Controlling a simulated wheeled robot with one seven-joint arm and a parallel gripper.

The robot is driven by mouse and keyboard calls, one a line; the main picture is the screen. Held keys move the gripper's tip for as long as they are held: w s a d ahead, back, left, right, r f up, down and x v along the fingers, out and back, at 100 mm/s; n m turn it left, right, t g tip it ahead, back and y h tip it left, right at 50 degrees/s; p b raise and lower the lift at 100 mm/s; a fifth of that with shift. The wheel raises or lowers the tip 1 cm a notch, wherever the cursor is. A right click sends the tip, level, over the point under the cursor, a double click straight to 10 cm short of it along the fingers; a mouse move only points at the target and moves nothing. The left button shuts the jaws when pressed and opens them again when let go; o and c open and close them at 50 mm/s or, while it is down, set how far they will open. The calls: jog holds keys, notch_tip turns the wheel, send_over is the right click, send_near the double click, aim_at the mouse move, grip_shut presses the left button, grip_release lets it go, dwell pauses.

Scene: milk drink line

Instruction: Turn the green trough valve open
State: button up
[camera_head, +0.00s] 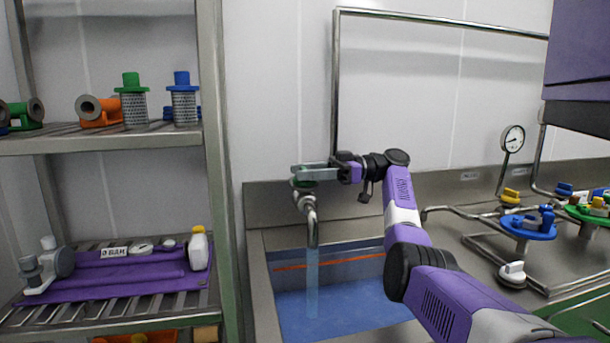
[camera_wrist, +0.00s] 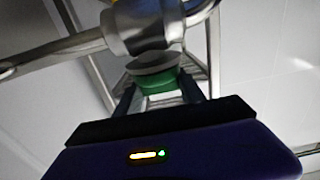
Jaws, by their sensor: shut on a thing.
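The green trough valve (camera_head: 303,182) sits on the metal spout above the trough. Its green part also shows in the wrist view (camera_wrist: 157,82), below a grey round cap and the metal pipe body. My gripper (camera_head: 312,171) reaches in from the right, with its two fingers on either side of the valve handle, shut on it. In the wrist view my gripper (camera_wrist: 158,98) has the green part between its fingers. The fingers hide most of the handle. A stream of water (camera_head: 312,280) falls from the spout into the trough (camera_head: 258,285).
A metal shelf rack (camera_head: 215,150) stands at the left with filters, valves and a purple mat (camera_head: 130,275). At the right are pipes, a gauge (camera_head: 513,138), and blue (camera_head: 528,228) and yellow valve parts on the counter. A tall pipe runs behind my gripper.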

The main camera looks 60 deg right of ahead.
jog(key=shift+a+f, duration=0.1)
jog(key=shift+f, duration=0.05)
jog(key=o, duration=1.4)
jog(key=shift+c, duration=0.2)
jog(key=v, duration=0.7)
jog(key=shift+s+d, duration=0.25)
jog(key=shift+d, duration=0.05)
